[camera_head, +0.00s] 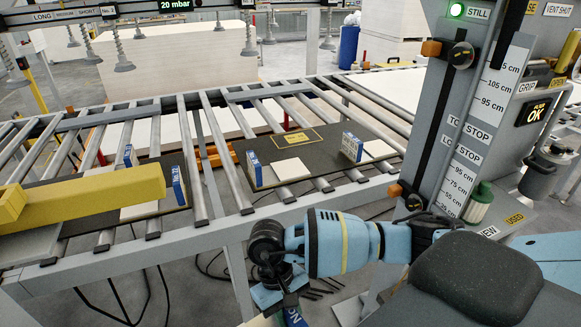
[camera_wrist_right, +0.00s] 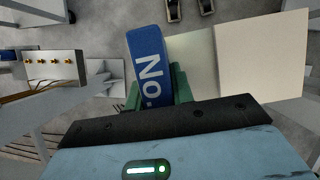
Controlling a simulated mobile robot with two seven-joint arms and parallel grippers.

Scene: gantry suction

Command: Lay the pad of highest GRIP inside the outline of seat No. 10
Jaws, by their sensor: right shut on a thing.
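My right gripper (camera_head: 286,300) is below the near edge of the roller conveyor; its green fingers show in the right wrist view (camera_wrist_right: 168,90). It is shut on a blue tag (camera_wrist_right: 148,72) marked "No."; the rest of the marking is hidden. The tag also shows in the head view (camera_head: 294,317). A pale pad (camera_wrist_right: 262,55) lies beyond the fingers; I cannot tell whether it joins the tag. My left gripper is not in view.
The board bears pale pads (camera_head: 291,170) and upright blue tags (camera_head: 254,168). A yellow beam (camera_head: 85,202) crosses another board at left. A grey post with scales (camera_head: 480,110) stands at right. Suction cups (camera_head: 249,40) hang behind.

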